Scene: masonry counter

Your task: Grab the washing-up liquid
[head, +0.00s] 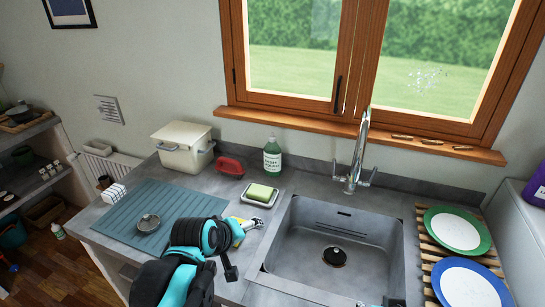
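A green bottle with a white label (272,160), which looks like the washing-up liquid, stands upright at the back of the counter, below the window and left of the tap. My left arm comes in from the bottom, left of the sink. Its gripper (231,268) seems to be the dark part near the sink's front left corner, well in front of the bottle and apart from it. Its fingers are not clear. A small piece of my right arm shows at the bottom edge; its gripper is not clearly in view.
A red brush-like item (231,166) and a cream lidded bin (183,148) stand left of the bottle. A soap dish (259,195) is in front of it. The sink (335,240), tap (357,155) and plate rack (428,252) are to the right. A blue mat (185,205) lies left.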

